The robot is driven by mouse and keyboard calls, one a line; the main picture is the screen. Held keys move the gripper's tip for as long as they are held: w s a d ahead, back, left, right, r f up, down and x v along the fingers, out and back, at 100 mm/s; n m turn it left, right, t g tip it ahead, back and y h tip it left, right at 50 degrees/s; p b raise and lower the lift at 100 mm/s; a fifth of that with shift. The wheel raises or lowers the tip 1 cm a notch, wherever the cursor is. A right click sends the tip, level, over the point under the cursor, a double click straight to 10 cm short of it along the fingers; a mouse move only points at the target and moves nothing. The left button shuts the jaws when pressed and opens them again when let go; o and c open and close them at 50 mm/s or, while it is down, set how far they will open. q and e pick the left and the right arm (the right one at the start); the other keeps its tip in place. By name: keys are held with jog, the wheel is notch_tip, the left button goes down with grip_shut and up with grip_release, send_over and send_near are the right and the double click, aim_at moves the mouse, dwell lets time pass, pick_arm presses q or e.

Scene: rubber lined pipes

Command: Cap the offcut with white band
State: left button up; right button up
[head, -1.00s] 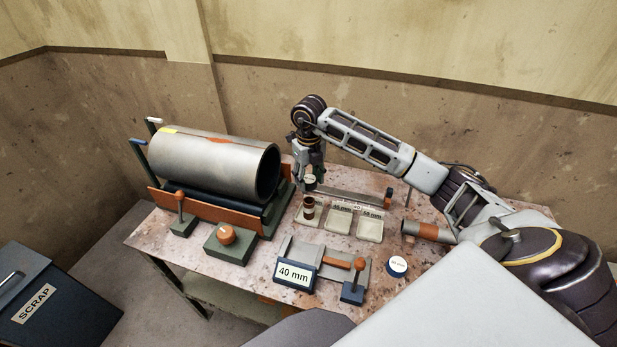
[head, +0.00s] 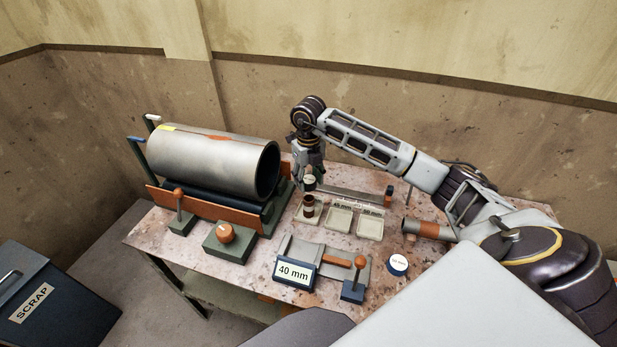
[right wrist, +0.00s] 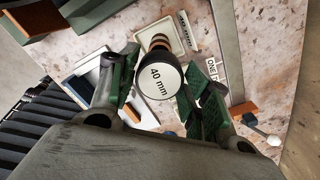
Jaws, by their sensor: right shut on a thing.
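My right gripper (head: 311,174) points down over the trays and is shut on a round cap (head: 310,183). In the right wrist view, the cap (right wrist: 159,80) has a white face reading "40 mm" and a dark rim, held between the green fingers. A short dark brown offcut (head: 309,204) stands upright in the left tray, just below the cap. In the right wrist view the offcut (right wrist: 155,43) shows lighter bands and is partly hidden by the cap. A small gap seems to remain between them. My left gripper is out of view.
Two empty trays (head: 339,231) stand to the right, with a metal strip behind. A "40 mm" display (head: 295,272) stands in front. A large grey pipe (head: 212,163) fills the left.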

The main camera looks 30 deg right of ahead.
aim_at(308, 198)
jog(key=shift+f+b, duration=1)
jog(key=shift+f, duration=0.75)
jog(key=shift+f+b, duration=0.7)
jog(key=shift+f, duration=0.3)
jog(key=shift+f+b, duration=0.65)
jog(key=shift+f, duration=0.35)
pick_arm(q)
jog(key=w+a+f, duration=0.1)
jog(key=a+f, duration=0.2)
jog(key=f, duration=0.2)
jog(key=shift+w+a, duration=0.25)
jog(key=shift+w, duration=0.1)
pick_arm(e)
jog(key=shift+f, duration=0.15)
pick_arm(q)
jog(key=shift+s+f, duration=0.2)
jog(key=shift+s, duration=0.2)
pick_arm(e)
jog(key=shift+f, duration=0.25)
pick_arm(q)
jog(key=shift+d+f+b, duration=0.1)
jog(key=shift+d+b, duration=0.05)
jog(key=shift+b, duration=0.2)
pick_arm(e)
jog(key=shift+f, duration=0.15)
jog(key=o, duration=0.8)
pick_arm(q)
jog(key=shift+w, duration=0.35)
pick_arm(e)
jog(key=shift+o, duration=0.6)
